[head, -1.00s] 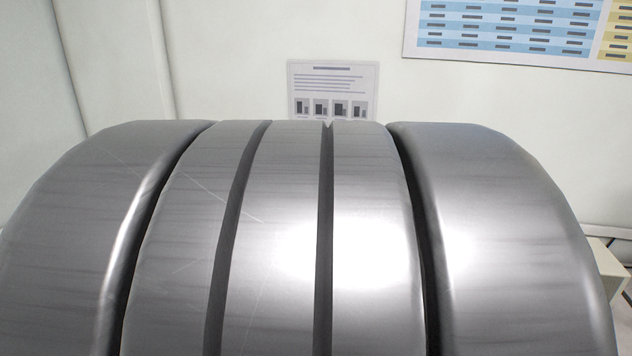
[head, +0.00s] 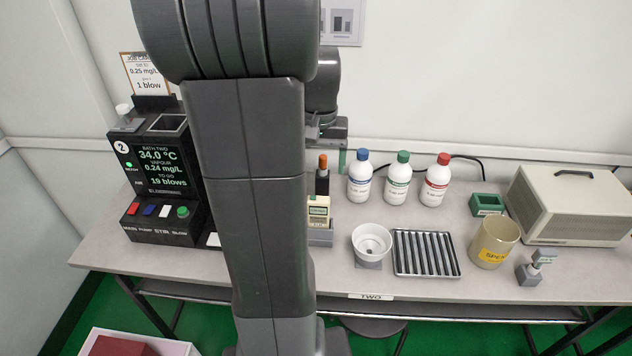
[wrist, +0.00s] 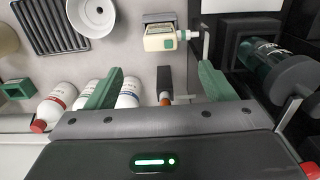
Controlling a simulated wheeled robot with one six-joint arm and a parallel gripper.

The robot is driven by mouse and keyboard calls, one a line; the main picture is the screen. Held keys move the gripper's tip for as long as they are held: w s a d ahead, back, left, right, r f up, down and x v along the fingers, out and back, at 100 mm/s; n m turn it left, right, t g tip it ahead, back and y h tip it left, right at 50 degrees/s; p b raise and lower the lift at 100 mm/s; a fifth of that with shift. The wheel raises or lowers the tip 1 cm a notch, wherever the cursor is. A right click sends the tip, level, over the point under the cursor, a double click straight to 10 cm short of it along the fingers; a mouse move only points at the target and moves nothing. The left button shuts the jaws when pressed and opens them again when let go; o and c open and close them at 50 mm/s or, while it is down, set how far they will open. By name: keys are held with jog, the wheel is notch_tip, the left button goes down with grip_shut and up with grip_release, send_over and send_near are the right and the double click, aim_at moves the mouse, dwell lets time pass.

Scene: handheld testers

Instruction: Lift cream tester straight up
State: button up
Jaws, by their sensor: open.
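The cream tester (head: 319,212) stands in a grey holder (head: 320,238) on the bench, just right of my arm in the head view. In the wrist view the tester (wrist: 160,38) shows from above, with a green part at its right side. My gripper (wrist: 161,68) is open and empty, with its two green fingers apart. The tester lies beyond the fingertips, roughly between them in the picture, and neither finger visibly touches it. In the head view my arm hides most of the gripper; one green finger shows above the bench.
A dark stand with an orange top (head: 322,172) is behind the tester. Three capped bottles (head: 398,180), a white bowl (head: 371,240) and a ribbed tray (head: 425,253) are to the right. A black console (head: 160,180) is left. A dark green bottle (wrist: 258,52) lies right in the wrist view.

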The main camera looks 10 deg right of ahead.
aim_at(319, 198)
notch_tip(319, 198, down, 11)
jog(key=shift+f, duration=0.2)
dwell(0.3)
jog(key=c, duration=1.5)
jog(key=shift+r+p, duration=2.25)
jog(key=shift+r, duration=0.8)
